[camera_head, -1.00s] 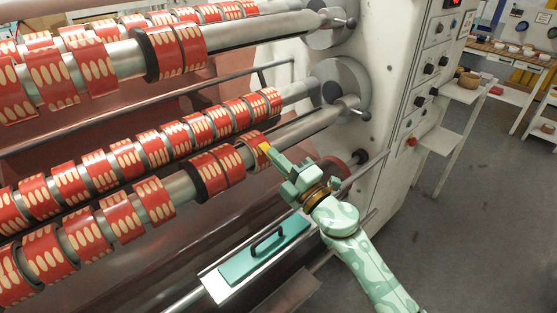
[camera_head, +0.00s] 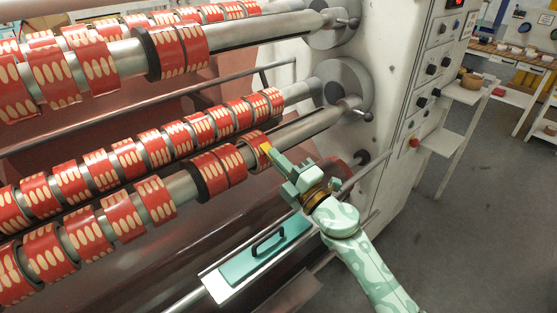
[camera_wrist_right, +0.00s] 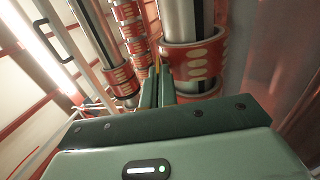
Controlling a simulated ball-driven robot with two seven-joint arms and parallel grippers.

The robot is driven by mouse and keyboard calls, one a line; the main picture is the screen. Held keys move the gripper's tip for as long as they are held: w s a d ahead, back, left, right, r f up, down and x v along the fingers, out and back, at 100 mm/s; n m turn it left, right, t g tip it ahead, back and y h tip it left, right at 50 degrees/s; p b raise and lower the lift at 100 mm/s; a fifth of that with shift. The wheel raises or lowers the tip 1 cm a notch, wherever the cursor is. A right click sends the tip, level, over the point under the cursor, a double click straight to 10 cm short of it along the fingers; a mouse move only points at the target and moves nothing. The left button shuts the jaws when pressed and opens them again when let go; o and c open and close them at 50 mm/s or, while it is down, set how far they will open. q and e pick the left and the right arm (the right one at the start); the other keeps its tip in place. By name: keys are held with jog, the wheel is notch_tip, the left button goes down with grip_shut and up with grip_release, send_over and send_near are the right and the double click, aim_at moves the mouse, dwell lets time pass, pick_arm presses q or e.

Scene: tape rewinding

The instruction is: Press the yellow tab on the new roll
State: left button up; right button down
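The new roll (camera_head: 250,153) is a red roll with cream ovals near the right end of the lower front bar. It also shows large in the right wrist view (camera_wrist_right: 197,62). The yellow tab (camera_head: 265,147) is a small patch at the roll's right edge. My right gripper (camera_head: 275,158) has its fingertips right at the tab; whether they touch it is too small to tell. Its two fingers (camera_wrist_right: 157,88) lie close together in the right wrist view and look shut, with no object clearly held. My left gripper is out of view.
Several more red rolls (camera_head: 125,160) line the parallel bars.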

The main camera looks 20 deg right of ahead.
jog(key=c, duration=1.6)
grip_release()
jog(key=shift+s, duration=0.1)
jog(key=shift+b+v, duration=1.55)
jog(key=shift+v, duration=6.55)
